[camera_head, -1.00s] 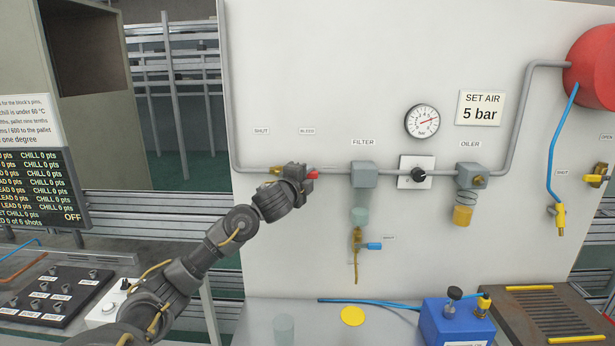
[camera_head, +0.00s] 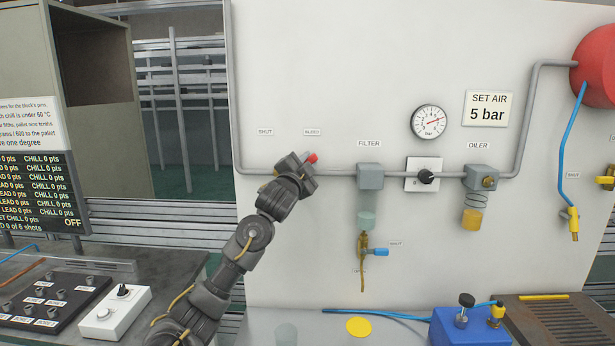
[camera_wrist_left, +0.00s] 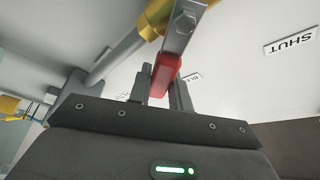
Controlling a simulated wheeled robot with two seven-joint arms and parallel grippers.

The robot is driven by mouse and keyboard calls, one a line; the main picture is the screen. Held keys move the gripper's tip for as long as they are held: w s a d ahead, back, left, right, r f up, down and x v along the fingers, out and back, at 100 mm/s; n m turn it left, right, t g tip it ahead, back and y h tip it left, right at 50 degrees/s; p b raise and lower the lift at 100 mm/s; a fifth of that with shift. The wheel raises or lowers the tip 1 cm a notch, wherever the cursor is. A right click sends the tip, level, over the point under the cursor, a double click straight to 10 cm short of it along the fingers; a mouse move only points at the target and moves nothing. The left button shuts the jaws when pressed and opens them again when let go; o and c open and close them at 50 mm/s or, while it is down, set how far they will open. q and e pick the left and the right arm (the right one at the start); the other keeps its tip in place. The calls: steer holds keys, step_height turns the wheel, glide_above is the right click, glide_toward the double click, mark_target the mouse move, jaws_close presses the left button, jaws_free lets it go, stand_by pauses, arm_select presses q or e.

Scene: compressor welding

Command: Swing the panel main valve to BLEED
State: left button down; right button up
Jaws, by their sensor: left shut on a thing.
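The main valve's red-tipped lever (camera_head: 311,157) is on the panel's pipe at left, its tip angled up and right below the BLEED label (camera_head: 312,132). My left gripper (camera_head: 304,166) is shut on the lever. In the left wrist view the red grip (camera_wrist_left: 166,72) sits between the two fingers (camera_wrist_left: 163,88), on a grey metal arm that runs to a brass valve body (camera_wrist_left: 153,18). The gripper mostly hides the valve body in the head view. The SHUT label (camera_head: 265,132) is left of the BLEED label. My right gripper is out of view.
On the pipe to the right are the filter (camera_head: 370,177), a black regulator knob (camera_head: 426,177) and the oiler (camera_head: 481,178). The gauge (camera_head: 428,122) is above them. A blue box (camera_head: 468,325) stands on the bench below.

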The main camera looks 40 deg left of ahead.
arm_select(q)
steer(key=n, duration=0.2)
steer(key=r+n+y+b, duration=0.1)
steer(key=shift+s+a, duration=0.25)
steer(key=shift+a, duration=0.15)
steer(key=shift+s+a+r+n+y+b, duration=0.2)
steer(key=shift+n+y, duration=0.25)
steer(key=shift+n, duration=0.4)
steer(key=shift+s+a+r+n+y+b, duration=0.1)
steer(key=shift+a+r+n+y+b, duration=0.25)
steer(key=shift+n, duration=0.5)
steer(key=c, duration=1.3)
jaws_free()
steer(key=b+v, duration=0.1)
steer(key=v, duration=0.2)
steer(key=b+v, duration=0.1)
steer(key=v, duration=0.3)
steer(key=b+v, duration=0.1)
steer(key=v, duration=0.3)
steer(key=shift+w+f+b, duration=0.1)
steer(key=shift+f+b, duration=0.15)
steer(key=shift+b, duration=0.15)
